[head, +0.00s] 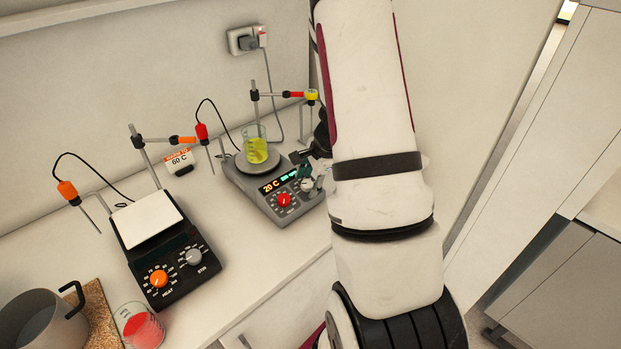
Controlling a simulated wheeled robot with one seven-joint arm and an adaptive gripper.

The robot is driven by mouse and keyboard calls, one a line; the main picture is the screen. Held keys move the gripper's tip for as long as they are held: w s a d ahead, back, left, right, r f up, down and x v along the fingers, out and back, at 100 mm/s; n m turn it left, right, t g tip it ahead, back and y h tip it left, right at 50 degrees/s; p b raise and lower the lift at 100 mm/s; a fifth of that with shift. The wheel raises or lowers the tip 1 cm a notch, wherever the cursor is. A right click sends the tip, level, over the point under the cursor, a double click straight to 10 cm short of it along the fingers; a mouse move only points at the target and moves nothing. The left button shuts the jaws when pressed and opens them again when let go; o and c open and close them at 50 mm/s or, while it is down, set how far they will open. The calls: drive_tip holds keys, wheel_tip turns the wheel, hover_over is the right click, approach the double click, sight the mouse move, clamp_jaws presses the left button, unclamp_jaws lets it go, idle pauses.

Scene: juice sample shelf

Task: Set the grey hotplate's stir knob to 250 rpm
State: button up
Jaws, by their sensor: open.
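The grey hotplate (262,207) stands on the counter near the middle of the head view. Its round top plate holds a beaker of yellow liquid (256,151). On its front are a red knob (284,200) and, to the right, a pale knob (307,184), the stir knob by its position. The display (272,187) reads 20 C in orange; a green reading beside it is partly covered. My gripper (304,168) is open, with its fingers at the display and just above the pale knob. I cannot tell whether they touch it. The pale knob's setting is too small to read.
A black hotplate (180,262) with orange and grey knobs stands to the left. A 60 C card (179,160) is behind. Probe stands and cables rise around both hotplates. A pot (40,322) and a red-liquid beaker (140,328) are at front left. My arm covers the right side.

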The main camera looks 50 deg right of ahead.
drive_tip(key=v, duration=1.2)
idle(0.3)
drive_tip(key=a+r+n+y, duration=0.2)
drive_tip(key=a+r+n, duration=0.85)
drive_tip(key=a, duration=0.55)
drive_tip(key=s+a+r+n+t+h, duration=0.1)
drive_tip(key=s+a+r+n+h, duration=0.1)
drive_tip(key=s+a+r+n, duration=0.7)
drive_tip(key=s+a+n, duration=0.3)
drive_tip(key=shift+t, duration=0.4)
drive_tip(key=shift+s, duration=0.15)
